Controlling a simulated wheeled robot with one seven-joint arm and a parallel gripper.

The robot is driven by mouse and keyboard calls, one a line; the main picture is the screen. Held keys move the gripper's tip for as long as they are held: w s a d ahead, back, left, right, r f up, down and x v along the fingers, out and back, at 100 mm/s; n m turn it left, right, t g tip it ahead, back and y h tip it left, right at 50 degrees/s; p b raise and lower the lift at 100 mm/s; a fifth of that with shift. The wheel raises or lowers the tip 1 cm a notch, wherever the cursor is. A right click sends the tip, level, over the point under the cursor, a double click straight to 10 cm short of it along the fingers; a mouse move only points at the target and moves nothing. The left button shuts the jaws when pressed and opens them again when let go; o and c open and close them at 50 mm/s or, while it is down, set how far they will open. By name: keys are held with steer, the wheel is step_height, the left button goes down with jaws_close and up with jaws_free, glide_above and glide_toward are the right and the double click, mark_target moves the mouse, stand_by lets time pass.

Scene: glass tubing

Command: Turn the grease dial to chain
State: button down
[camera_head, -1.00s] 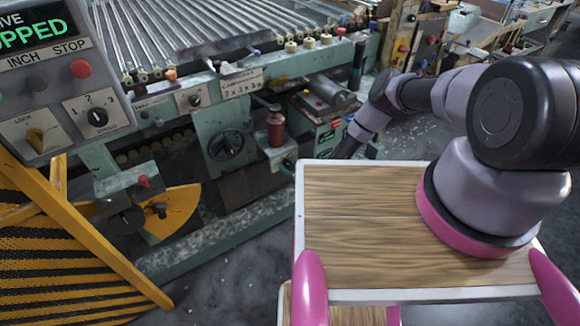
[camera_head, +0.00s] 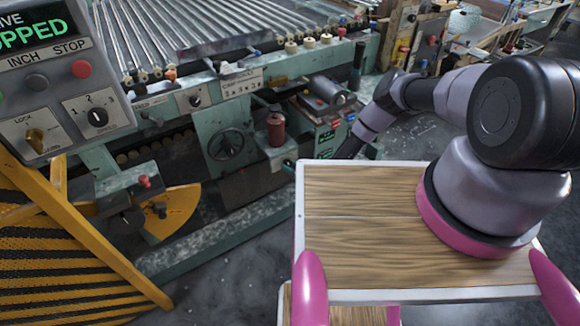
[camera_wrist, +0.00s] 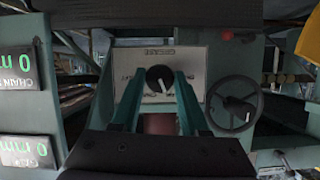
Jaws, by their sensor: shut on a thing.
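The grease dial (camera_wrist: 159,78) is a round black knob with a white pointer line, on a pale plate (camera_wrist: 190,58) in the middle of the wrist view. The pointer line runs toward the bottom of that view, slightly right. In the head view, a small dark knob (camera_head: 287,164) shows on the green machine under the red bottle; my gripper itself is hidden behind my wooden-topped deck.
A handwheel (camera_wrist: 234,104) is close to the right of the dial in the wrist view. Green-lit displays (camera_wrist: 18,68) are at the left. The red bottle (camera_head: 276,128) stands just above the knob in the head view. A yellow guard (camera_head: 75,240) fills the lower left.

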steer(key=m+y, duration=0.1)
steer(key=m, duration=0.1)
steer(key=m+g+y, duration=0.1)
steer(key=shift+d+f+m, duration=0.1)
steer(key=shift+d+m, duration=0.1)
steer(key=shift+m, duration=0.2)
steer(key=shift+f+m+g+y, duration=0.1)
steer(key=shift+m+g+y, duration=0.3)
steer(key=shift+m+y, duration=1.05)
steer(key=shift+m, duration=0.25)
steer(key=shift+c, duration=2.1)
jaws_free()
steer(key=shift+w, duration=0.1)
steer(key=shift+d, duration=0.1)
steer(key=v, duration=1)
steer(key=shift+s+d+r, duration=0.2)
steer(key=shift+s, duration=0.1)
